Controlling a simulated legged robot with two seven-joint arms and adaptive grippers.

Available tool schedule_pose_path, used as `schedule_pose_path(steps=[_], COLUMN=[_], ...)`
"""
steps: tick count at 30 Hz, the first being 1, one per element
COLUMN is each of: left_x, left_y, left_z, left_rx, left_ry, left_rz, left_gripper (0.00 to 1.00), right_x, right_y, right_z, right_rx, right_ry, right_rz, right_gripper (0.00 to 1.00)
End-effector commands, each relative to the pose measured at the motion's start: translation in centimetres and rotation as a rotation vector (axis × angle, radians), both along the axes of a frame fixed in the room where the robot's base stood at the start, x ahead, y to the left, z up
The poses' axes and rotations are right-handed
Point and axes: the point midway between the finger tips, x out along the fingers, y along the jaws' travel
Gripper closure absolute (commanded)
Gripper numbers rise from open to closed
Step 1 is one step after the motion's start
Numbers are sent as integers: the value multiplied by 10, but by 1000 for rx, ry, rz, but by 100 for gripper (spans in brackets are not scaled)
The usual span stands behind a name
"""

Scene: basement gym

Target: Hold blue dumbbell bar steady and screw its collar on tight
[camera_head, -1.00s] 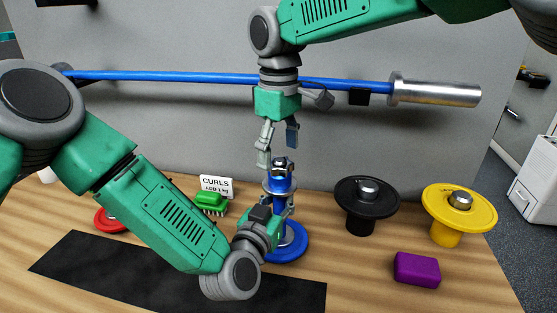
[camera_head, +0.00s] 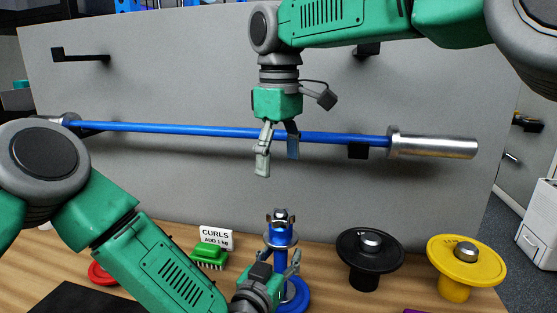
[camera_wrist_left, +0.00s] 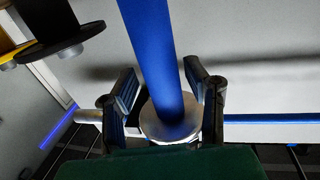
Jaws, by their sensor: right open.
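The blue dumbbell bar (camera_head: 280,237) stands upright on the bench with a blue disc (camera_head: 297,295) at its lower end. It also shows in the left wrist view (camera_wrist_left: 152,45). A metallic collar (camera_head: 281,215) sits at its top; how tight it is cannot be told.
A black plate piece (camera_head: 388,256) and a yellow one (camera_head: 480,258) stand to the right. A green brush (camera_head: 209,257) and a CURLS sign (camera_head: 216,238) are to the left. A long blue barbell (camera_head: 220,131) hangs on the wall behind my right gripper.

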Motion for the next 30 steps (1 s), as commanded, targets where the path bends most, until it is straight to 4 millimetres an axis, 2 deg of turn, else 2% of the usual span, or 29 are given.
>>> schedule_pose_path(steps=[7, 11, 24, 30], left_x=[1, -7, -87, -106], left_y=[1, 4, 37, 45], left_z=[2, 2, 0, 0], left_rx=[-1, -1, 0, -1], left_ry=[-4, -4, 0, -1], left_rz=[2, 2, -1, 0], left_gripper=[59, 59, 59, 59], right_x=[0, 0, 0, 0], right_y=[0, 0, 0, 0], right_z=[0, 0, 0, 0], right_rx=[0, 0, 0, 0], right_ry=[0, 0, 0, 0], right_rz=[0, 0, 0, 0], right_gripper=[30, 30, 30, 30])
